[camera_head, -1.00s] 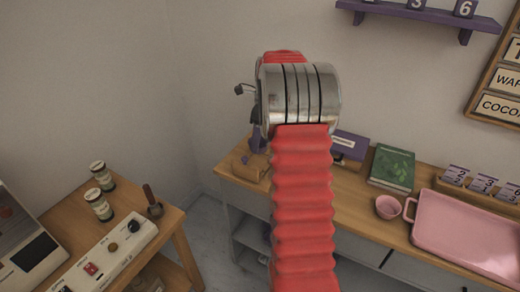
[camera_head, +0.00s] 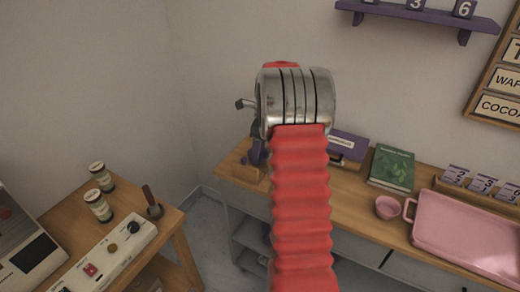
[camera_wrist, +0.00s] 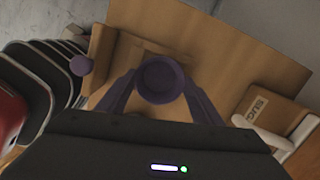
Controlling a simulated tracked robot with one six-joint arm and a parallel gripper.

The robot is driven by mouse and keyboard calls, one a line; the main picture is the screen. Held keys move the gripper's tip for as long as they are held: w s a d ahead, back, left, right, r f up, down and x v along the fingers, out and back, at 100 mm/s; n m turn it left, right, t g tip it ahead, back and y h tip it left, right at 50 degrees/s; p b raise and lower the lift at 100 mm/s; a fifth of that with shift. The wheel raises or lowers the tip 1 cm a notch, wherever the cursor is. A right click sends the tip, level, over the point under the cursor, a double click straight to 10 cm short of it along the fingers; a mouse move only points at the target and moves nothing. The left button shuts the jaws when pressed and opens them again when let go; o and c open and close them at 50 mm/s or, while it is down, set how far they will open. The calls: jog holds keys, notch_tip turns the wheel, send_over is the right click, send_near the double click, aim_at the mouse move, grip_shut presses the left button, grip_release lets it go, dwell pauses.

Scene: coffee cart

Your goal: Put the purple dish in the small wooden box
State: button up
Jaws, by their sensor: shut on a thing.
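The round purple dish (camera_wrist: 160,80) shows in the wrist view between the two purple fingers of my gripper (camera_wrist: 160,98), which is shut on it. The small wooden box (camera_head: 247,172) stands at the left end of the long wooden counter in the head view. A wooden wall of it seems to show in the wrist view (camera_wrist: 102,45), left of the dish. My gripper (camera_head: 258,152) is partly hidden by my arm in the head view, at or just above the box. The dish is hidden there. I cannot tell whether it touches the box.
A purple item (camera_head: 348,145) and a green book (camera_head: 392,168) lie right of the box on the counter (camera_head: 350,200). A pink bowl (camera_head: 388,207) and a pink tray (camera_head: 470,238) are farther right. A box with printed letters (camera_wrist: 268,108) is at right in the wrist view.

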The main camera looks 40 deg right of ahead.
jog(key=o, duration=1.1)
jog(key=shift+o, duration=0.2)
notch_tip(320, 180, up, 12)
jog(key=s, duration=0.1)
jog(key=shift+d, duration=0.4)
jog(key=shift+s, duration=0.1)
